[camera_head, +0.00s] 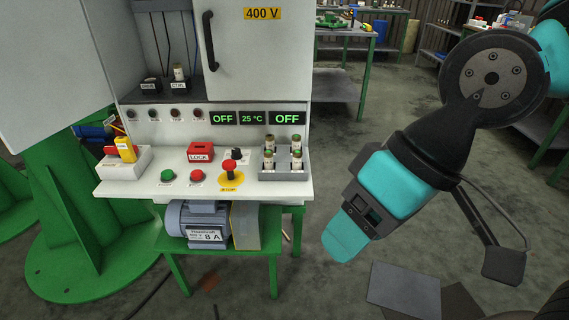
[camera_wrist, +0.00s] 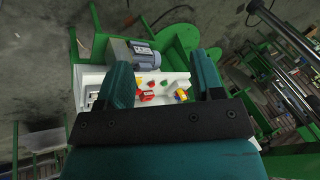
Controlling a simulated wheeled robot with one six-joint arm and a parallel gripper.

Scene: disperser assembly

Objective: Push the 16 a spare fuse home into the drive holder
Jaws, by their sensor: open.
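The drive holder (camera_head: 151,86) is a small black block with a white label on the left of the cabinet's inner shelf. No fuse shows standing in it. The control holder (camera_head: 179,87) beside it has a pale fuse (camera_head: 178,72) upright in it. Several spare fuses (camera_head: 284,143), pale with coloured tops, stand in a grey rack (camera_head: 297,172) at the right of the console shelf. Their ratings are too small to read. My gripper (camera_head: 346,240) hangs right of the console, apart from everything. In the wrist view its teal fingers (camera_wrist: 163,78) are apart with nothing between them.
The cabinet door (camera_head: 252,65) stands at the right of the opening. The shelf carries a red LOCK box (camera_head: 201,152), a red stop button (camera_head: 229,167) and a yellow-red switch (camera_head: 125,150). A motor (camera_head: 198,220) sits below.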

